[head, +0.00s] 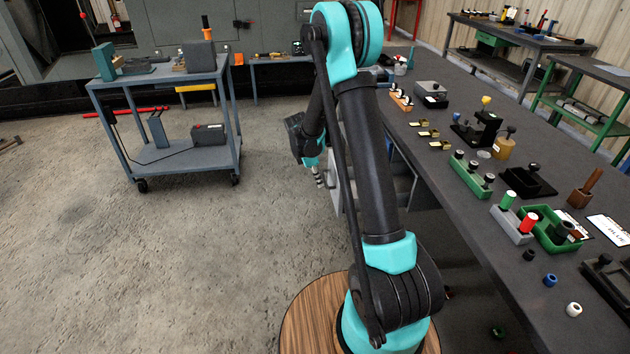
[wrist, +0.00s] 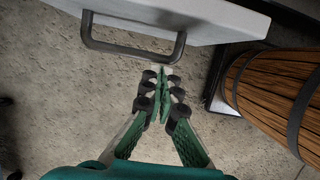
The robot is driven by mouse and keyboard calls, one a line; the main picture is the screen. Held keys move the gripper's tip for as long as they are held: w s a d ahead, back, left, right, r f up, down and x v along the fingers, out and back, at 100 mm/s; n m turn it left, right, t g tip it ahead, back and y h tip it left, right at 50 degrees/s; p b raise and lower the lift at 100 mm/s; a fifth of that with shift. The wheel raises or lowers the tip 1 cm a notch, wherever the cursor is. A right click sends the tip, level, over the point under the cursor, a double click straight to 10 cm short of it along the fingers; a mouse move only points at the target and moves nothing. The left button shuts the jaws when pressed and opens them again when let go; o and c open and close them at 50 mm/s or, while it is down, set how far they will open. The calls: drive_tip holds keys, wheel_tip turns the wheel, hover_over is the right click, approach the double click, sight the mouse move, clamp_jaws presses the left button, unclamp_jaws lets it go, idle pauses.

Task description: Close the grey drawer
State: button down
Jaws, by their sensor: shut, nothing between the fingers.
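The grey drawer (head: 336,193) sticks out from a unit under the long bench, largely hidden behind my arm in the head view. In the wrist view its pale front (wrist: 205,20) crosses the top, with a dark bar handle (wrist: 132,52). My gripper (head: 318,180) is beside the drawer front, low over the floor. In the wrist view my gripper (wrist: 160,85) is shut and empty, its green fingertips together just below the right end of the handle. I cannot tell whether the fingertips touch the handle or front.
The long dark bench (head: 470,215) on the right carries several small parts, trays and blocks. A blue-grey cart (head: 165,165) stands at the back left. The concrete floor (head: 220,250) between the cart and my base is clear.

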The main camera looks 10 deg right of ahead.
drive_tip(key=shift+d, duration=0.1)
drive_tip(key=d, duration=2.7)
drive_tip(key=a+r, duration=0.7)
drive_tip(key=r, duration=0.4)
drive_tip(key=s+a+m+t+y, duration=0.1)
drive_tip(key=s+a+m, duration=0.4)
drive_tip(key=s, duration=0.5)
drive_tip(key=s+a+m+t+y, duration=0.1)
drive_tip(key=s+a+m, duration=0.5)
drive_tip(key=s, duration=0.4)
drive_tip(key=s+a+m+t+y, duration=0.1)
drive_tip(key=s+a+m, duration=0.4)
drive_tip(key=s, duration=0.5)
drive_tip(key=shift+s+a+f+m+t, duration=0.25)
drive_tip(key=shift+f+m+t, duration=0.3)
drive_tip(key=shift+m, duration=0.55)
